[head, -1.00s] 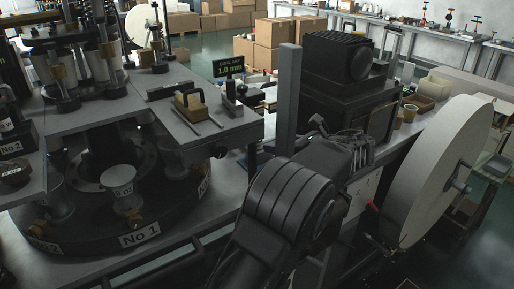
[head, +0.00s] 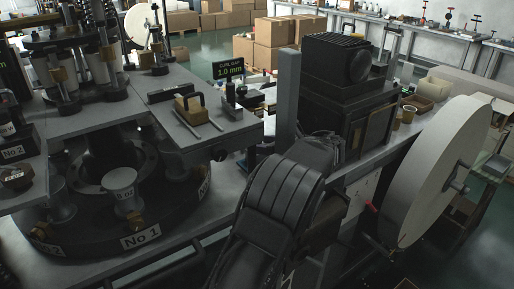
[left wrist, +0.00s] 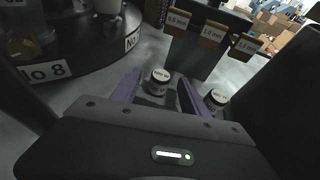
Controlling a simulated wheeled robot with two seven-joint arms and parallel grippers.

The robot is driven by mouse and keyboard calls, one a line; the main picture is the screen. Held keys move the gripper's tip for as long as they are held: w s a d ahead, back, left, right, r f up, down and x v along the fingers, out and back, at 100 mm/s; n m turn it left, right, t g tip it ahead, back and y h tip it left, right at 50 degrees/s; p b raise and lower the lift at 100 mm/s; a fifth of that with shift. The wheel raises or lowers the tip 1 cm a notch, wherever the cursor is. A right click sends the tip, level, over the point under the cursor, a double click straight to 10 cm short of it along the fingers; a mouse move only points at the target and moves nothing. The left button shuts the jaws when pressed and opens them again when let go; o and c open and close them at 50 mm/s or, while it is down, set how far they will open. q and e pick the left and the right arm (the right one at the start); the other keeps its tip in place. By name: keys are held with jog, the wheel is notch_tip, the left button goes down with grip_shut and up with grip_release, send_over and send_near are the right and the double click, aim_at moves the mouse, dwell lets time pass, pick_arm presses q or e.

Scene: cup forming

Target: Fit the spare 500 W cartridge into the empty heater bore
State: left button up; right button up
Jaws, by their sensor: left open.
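In the left wrist view my left gripper (left wrist: 158,84) is open, with its two purple fingers apart. A short dark cylinder with a pale labelled top (left wrist: 160,76) shows between the fingers; I see no grip on it. A similar cylinder (left wrist: 216,98) stands to the right, outside the fingers. Their labels are too small to read, so I cannot tell which is the 500 W cartridge. In the head view one dark arm of mine fills the lower middle, and its hand is hidden. I cannot make out the empty heater bore. My right gripper does not show.
The dark round turret (head: 95,240) with numbered stations and pale cups stands at left; its rim (left wrist: 85,65) is close at the left wrist view's left. Gauge blocks (left wrist: 211,34) marked in mm stand beyond the fingers. A black machine (head: 345,85) and large pale disc (head: 440,165) are at right.

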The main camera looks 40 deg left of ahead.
pick_arm(q)
jog(key=shift+c, duration=0.2)
dwell(0.4)
grip_shut()
dwell(0.3)
